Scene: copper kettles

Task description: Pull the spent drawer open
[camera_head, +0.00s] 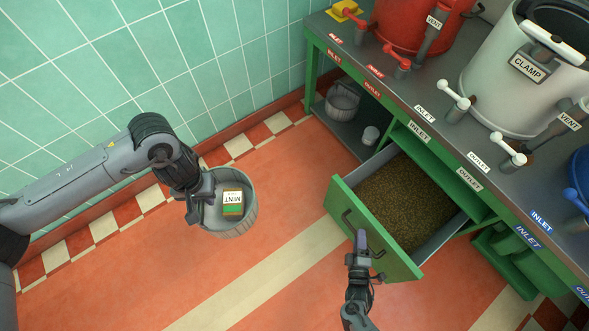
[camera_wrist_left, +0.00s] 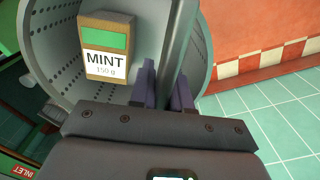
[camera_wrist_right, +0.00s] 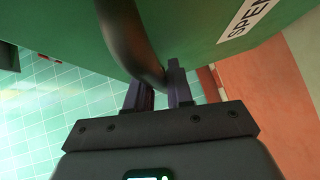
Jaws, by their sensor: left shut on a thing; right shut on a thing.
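The spent drawer (camera_head: 408,262) is green, stands pulled out from under the bench, and is full of brown-green granules (camera_head: 405,205). Its front carries a dark bar handle (camera_head: 347,217); the handle (camera_wrist_right: 128,35) and part of a "SPEN…" label (camera_wrist_right: 247,18) show in the right wrist view. My right gripper (camera_head: 362,245) is shut on this handle. My left gripper (camera_head: 206,188) is shut on the grey bar handle (camera_wrist_left: 178,40) of a perforated basket (camera_head: 240,222). A MINT box (camera_head: 233,203) lies in the basket.
The bench (camera_head: 440,140) carries a red kettle (camera_head: 400,25), a white kettle (camera_head: 505,85) and a blue one (camera_head: 580,165) at the edge. Another basket (camera_head: 341,104) and a white cup (camera_head: 371,135) sit on the shelf below. The floor between drawer and held basket is clear.

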